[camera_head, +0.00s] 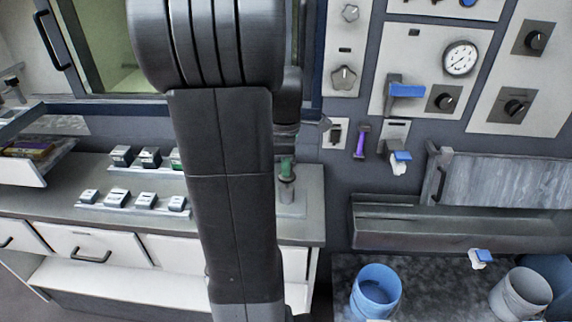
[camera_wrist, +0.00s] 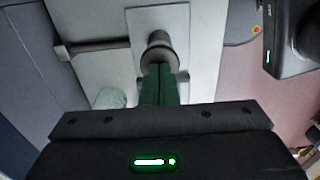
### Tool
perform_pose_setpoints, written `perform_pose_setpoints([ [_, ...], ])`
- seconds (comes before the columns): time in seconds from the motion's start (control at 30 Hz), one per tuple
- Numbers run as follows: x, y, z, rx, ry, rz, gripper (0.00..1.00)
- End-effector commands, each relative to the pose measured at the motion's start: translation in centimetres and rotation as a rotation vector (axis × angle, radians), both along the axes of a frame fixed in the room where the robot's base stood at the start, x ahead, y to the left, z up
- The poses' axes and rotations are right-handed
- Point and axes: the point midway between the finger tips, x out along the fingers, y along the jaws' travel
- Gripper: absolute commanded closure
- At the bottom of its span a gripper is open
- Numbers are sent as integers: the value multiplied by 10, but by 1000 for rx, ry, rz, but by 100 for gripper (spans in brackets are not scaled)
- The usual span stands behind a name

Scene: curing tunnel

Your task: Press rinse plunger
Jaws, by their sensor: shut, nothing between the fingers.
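My gripper (camera_head: 287,172) points down just right of my dark arm, its green fingers together and empty. The fingers also show closed in the wrist view (camera_wrist: 160,72). Directly below them in the head view is a short grey cylinder (camera_head: 287,192), which looks like the plunger, upright on a pale plate (camera_head: 292,210) at the counter's right end. In the wrist view the round grey plunger (camera_wrist: 158,48) lies right at the fingertips, partly covered by them. I cannot tell whether they touch it or how far it is pressed.
Two rows of small switch blocks (camera_head: 146,201) sit on the counter (camera_head: 312,225) to the left. A wall panel with a gauge (camera_head: 460,58), knobs and a blue-handled lever (camera_head: 406,91) is at right. A trough (camera_head: 430,236) and blue bucket (camera_head: 375,290) are lower right.

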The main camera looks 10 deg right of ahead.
Motion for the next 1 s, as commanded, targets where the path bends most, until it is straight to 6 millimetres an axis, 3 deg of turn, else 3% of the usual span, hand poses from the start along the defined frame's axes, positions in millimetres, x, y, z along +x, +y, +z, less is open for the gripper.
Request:
perform_pose_setpoints([
  [0.27, 0, 0, -2, 0, 1, 0, 100],
  [0.53, 0, 0, -30, 1, 2, 0, 100],
  [1.0, 0, 3, -22, 3, 6, 0, 100],
])
